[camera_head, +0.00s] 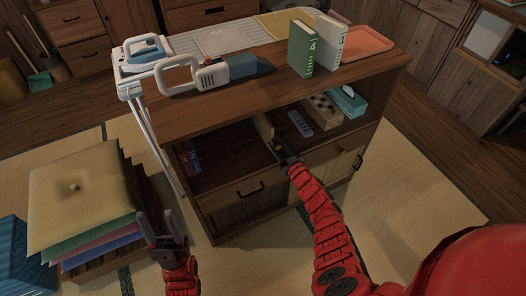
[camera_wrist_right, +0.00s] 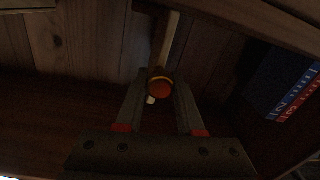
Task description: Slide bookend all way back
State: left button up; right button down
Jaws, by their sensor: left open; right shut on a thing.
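The bookend (camera_head: 264,129) is a thin, light wooden panel standing upright inside the open shelf of the wooden cabinet. In the right wrist view it shows edge-on (camera_wrist_right: 170,40), with a round orange-brown knob (camera_wrist_right: 160,88) at its near end. My right gripper (camera_head: 281,150) reaches into the shelf and is shut on the bookend by its knob, between the two fingers. The fingers partly hide the bookend's lower part. My left gripper (camera_head: 163,228) is open, empty and pointing up, in front of the cabinet's left side, away from the bookend.
Books (camera_head: 189,160) stand at the shelf's left; they also show in the wrist view (camera_wrist_right: 292,97). A remote (camera_head: 300,123), a checkered box (camera_head: 323,111) and a tissue box (camera_head: 348,101) lie right of the bookend. Stacked cushions (camera_head: 80,195) stand at left.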

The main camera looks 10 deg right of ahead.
jog(key=shift+w+d+b, duration=0.2)
jog(key=shift+w+d, duration=0.05)
jog(key=shift+d, duration=0.5)
jog(key=shift+w+d+b, duration=0.2)
jog(key=shift+d, duration=0.5)
jog(key=shift+w+d+b, duration=0.2)
jog(key=shift+w+d, duration=0.05)
jog(key=shift+d, duration=0.5)
jog(key=c, duration=0.5)
grip_release()
jog(key=shift+s, duration=0.1)
jog(key=shift+s+d+p, duration=0.15)
jog(key=shift+s+p, duration=0.1)
jog(key=shift+p, duration=0.05)
jog(key=shift+p+v, duration=0.95)
jog(key=shift+v, duration=7.3)
